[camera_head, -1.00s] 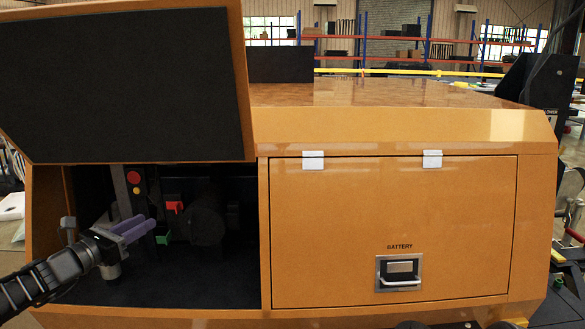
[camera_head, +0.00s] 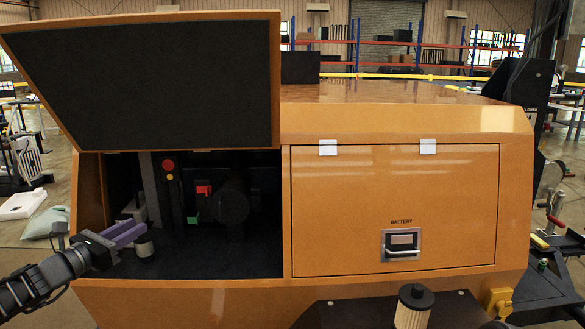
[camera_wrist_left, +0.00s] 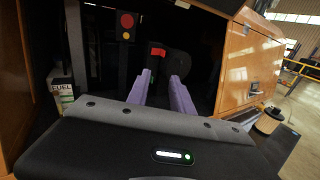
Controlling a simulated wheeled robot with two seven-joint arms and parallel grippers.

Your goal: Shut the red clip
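The red clip (camera_head: 204,190) is inside the open left compartment of the orange housing, above a green piece (camera_head: 193,218). The red clip also shows in the left wrist view (camera_wrist_left: 157,52), beyond the fingertips; whether it is open or shut is not clear. My left gripper (camera_head: 130,230) has purple fingers and is at the lower left of the compartment opening, left of and below the clip. In the left wrist view its fingers (camera_wrist_left: 157,82) stand apart with nothing between them. My right gripper is not in view.
The raised door (camera_head: 160,80) hangs over the compartment. A closed battery door (camera_head: 395,195) is on the right. A red button (camera_head: 168,164) on a post is left of the clip. A filter-like cylinder (camera_head: 412,308) stands at the front. A fuel container (camera_wrist_left: 62,90) shows in the left wrist view.

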